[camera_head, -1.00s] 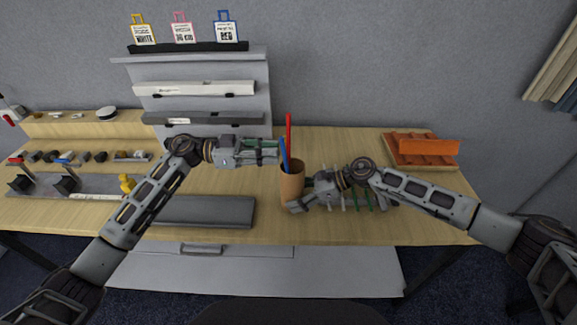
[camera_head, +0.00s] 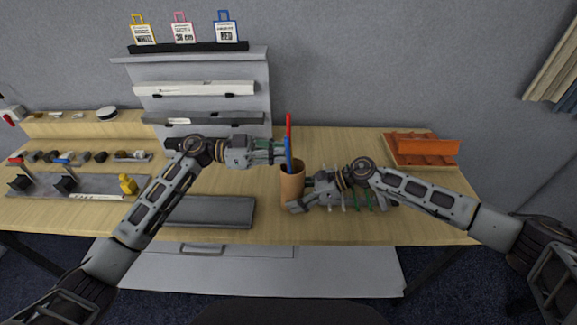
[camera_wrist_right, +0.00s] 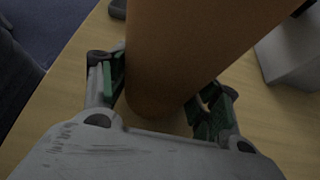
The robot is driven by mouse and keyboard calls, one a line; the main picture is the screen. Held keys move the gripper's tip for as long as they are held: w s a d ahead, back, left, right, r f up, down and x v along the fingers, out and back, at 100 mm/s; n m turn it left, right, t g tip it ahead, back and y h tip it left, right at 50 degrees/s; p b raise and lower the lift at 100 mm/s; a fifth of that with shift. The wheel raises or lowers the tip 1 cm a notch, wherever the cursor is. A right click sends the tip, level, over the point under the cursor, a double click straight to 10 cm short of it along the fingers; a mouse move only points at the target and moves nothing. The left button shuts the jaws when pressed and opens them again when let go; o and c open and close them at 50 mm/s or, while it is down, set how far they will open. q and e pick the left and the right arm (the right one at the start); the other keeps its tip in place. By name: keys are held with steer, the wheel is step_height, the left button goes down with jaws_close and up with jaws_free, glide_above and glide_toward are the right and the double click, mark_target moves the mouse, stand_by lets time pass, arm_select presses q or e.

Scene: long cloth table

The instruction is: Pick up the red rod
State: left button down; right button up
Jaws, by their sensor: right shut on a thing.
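The red rod (camera_head: 289,124) stands upright out of a brown cup (camera_head: 292,186), with a blue rod (camera_head: 288,156) beside it. My left gripper (camera_head: 282,151) is level with the rods, its fingertips at or just behind them; whether it touches the red rod I cannot tell. Its finger gap is too small to read. My right gripper (camera_head: 298,193) is shut on the brown cup from the right. In the right wrist view the cup (camera_wrist_right: 180,50) stands between the two green-padded fingers. The lower ends of the rods are hidden inside the cup.
An orange tray (camera_head: 421,165) sits at the back right of the table. A grey rack (camera_head: 205,105) with shelves stands behind, with tools and a yellow bottle (camera_head: 128,184) at the left. The table right of the cup is partly clear.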

arm_select(q)
steer(key=shift+r, duration=0.1)
stand_by(0.3)
step_height(320, 180, up, 10)
stand_by(0.6)
stand_by(0.4)
arm_select(e)
steer(key=o, duration=0.8)
steer(key=shift+o, duration=0.2)
steer(key=shift+d, duration=0.15)
steer(key=shift+v, duration=5.85)
arm_select(q)
steer(key=shift+r, duration=0.1)
arm_select(e)
steer(key=shift+r, duration=0.2)
